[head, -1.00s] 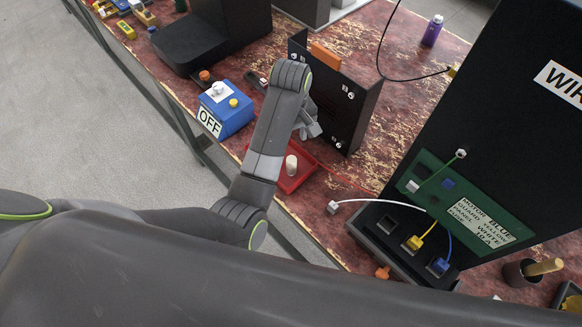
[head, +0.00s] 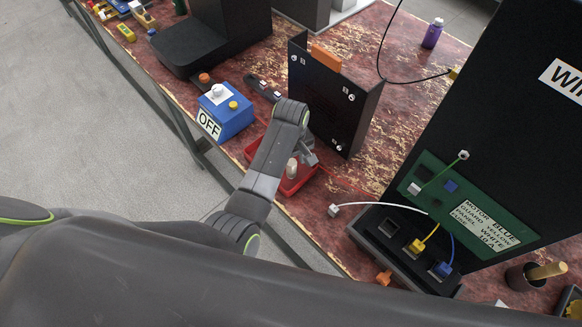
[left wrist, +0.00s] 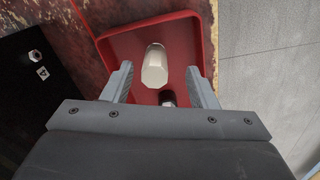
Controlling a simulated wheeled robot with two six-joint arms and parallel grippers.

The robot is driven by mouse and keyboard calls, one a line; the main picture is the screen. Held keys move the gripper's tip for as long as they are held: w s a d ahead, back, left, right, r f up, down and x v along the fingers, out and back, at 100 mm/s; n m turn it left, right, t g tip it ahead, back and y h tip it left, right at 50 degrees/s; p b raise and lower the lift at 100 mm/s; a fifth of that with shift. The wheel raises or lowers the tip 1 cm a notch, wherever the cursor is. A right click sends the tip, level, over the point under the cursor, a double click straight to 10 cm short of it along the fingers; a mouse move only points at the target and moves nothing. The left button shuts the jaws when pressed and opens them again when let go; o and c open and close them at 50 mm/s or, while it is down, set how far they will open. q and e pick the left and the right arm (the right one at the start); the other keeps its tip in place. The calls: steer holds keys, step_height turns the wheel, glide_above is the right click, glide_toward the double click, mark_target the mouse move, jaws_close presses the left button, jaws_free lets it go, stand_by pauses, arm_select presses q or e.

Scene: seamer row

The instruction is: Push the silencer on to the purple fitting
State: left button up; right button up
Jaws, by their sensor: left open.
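The silencer, a cream faceted cylinder (head: 292,168), is in a red tray (head: 304,186) near the table's front edge. In the left wrist view the silencer (left wrist: 154,66) shows over the red tray floor (left wrist: 120,45), between my left gripper's fingers (left wrist: 159,72). The fingers are open, with a gap on each side of it. A small dark part (left wrist: 167,98) lies below it in that view, partly hidden. In the head view my left gripper (head: 304,158) is just above the tray, partly hidden by its wrist. I cannot make out a purple fitting. My right gripper is not in view.
A black panel (head: 330,100) with bolts stands behind the tray. A blue OFF box (head: 226,114) is to its left. A black board with a green panel (head: 470,205) and cables stands right. A purple bottle (head: 433,33) stands at the back.

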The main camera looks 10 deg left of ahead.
mark_target(292, 164)
arm_select(q)
steer(key=shift+w+f, duration=0.2)
steer(key=shift+f, duration=2.3)
steer(key=c, duration=1)
steer(key=shift+r, duration=0.1)
steer(key=shift+r+p, duration=1.65)
steer(key=shift+r, duration=7.3)
